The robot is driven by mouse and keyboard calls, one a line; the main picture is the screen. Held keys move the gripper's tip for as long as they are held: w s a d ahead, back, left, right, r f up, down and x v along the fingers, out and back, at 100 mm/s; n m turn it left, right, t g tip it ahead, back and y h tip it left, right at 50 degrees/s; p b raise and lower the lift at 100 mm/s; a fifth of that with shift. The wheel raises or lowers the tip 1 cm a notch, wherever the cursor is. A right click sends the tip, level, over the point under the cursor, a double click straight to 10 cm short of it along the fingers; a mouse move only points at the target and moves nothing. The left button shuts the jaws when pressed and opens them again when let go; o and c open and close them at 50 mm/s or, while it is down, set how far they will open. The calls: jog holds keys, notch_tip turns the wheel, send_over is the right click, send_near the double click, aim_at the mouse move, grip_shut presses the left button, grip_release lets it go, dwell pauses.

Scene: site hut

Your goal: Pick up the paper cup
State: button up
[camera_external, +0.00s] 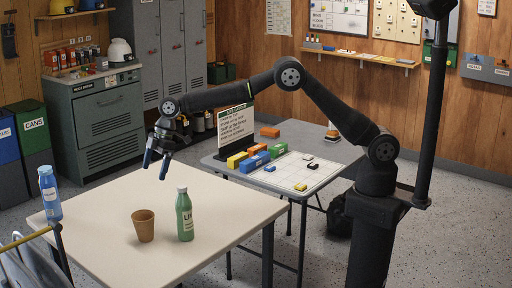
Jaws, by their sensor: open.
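The paper cup (143,226) is brown and stands upright on the cream table (97,212), near its middle front. My gripper (156,170) is open and empty, with blue fingertips pointing down. It hangs above the far part of the table, behind the cup in the picture and apart from it. Nothing hides the cup.
A green bottle (185,217) stands just right of the cup. A blue bottle (50,194) stands at the table's left corner, near a metal rail (30,238). A grey folding table (325,174) with coloured blocks and a sign (236,128) is behind right.

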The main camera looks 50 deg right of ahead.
jog(key=s+a+f, duration=0.1)
jog(key=s+a, duration=0.2)
jog(key=a, duration=0.1)
send_over(144, 218)
jog(key=s, duration=0.3)
notch_tip(144, 218, down, 11)
jog(key=shift+n, duration=0.4)
jog(key=x, duration=0.4)
jog(key=shift+w, duration=0.1)
jog(key=shift+a+f, duration=0.35)
jog(key=shift+f, duration=0.25)
jog(key=c, duration=1)
